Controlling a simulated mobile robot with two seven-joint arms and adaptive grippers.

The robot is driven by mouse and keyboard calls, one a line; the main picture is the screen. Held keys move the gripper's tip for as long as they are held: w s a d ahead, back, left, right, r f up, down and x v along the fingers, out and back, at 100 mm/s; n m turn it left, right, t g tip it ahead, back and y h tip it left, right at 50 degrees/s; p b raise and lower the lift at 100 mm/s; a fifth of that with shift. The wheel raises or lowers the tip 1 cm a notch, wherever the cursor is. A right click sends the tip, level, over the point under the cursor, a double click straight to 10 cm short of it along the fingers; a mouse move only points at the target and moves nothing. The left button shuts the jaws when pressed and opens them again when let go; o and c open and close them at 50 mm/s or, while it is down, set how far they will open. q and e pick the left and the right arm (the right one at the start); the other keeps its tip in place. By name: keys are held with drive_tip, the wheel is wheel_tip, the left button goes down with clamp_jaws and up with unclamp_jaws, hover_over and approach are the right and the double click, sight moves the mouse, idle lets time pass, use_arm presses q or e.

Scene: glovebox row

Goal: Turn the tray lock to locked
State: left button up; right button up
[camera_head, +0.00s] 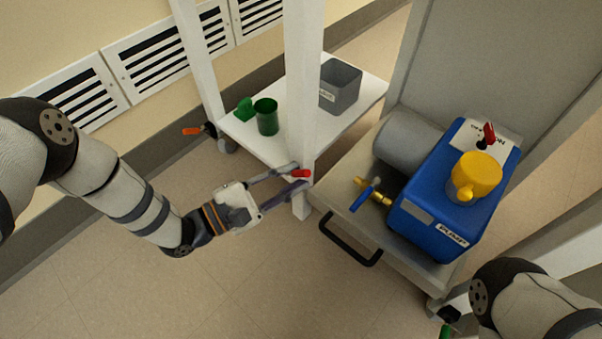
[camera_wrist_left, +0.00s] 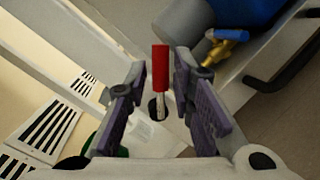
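A small lever with a red handle (camera_head: 301,173) sits low on the white cart's near corner post. No label shows on it, so I cannot tell from the pictures that it is the tray lock. In the left wrist view the red handle (camera_wrist_left: 160,66) points up in the picture, on a metal stem from a dark round base. My left gripper (camera_head: 296,178) is at the lever with its fingers apart. In the wrist view the handle shows between the open fingers (camera_wrist_left: 163,88), with gaps on both sides. My right arm shows at lower right; its gripper is out of view.
The white cart's shelf (camera_head: 345,123) holds a green cup (camera_head: 266,117), a smaller green object (camera_head: 244,106) and a grey bin (camera_head: 340,85). A blue pump (camera_head: 425,225) stands right on another cart with a black handle (camera_head: 348,246). A blue-handled brass valve (camera_head: 362,199) is close by.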

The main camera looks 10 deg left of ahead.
use_arm(q)
drive_tip(key=shift+x, duration=1.4)
clamp_jaws()
drive_tip(key=shift+f+m, duration=0.1)
drive_tip(key=shift+m, duration=0.2)
drive_tip(key=shift+s+d+f+m+y+p, duration=0.15)
drive_tip(key=shift+f+m+y+p, duration=0.05)
drive_tip(key=shift+m, duration=0.35)
drive_tip(key=shift+s+d+f+m+y+p, duration=0.1)
drive_tip(key=shift+d+f+m+y+p, duration=0.15)
drive_tip(key=shift+m, duration=0.3)
drive_tip(key=shift+s+d+f+m+y+p, duration=0.1)
drive_tip(key=shift+f+m+y+p, duration=0.3)
drive_tip(key=shift+m, duration=0.45)
drive_tip(key=shift+s+d+f+m+y+p, duration=0.15)
drive_tip(key=shift+f+m, duration=0.4)
drive_tip(key=shift+m, duration=0.3)
drive_tip(key=shift+w+a+f, duration=0.1)
unclamp_jaws()
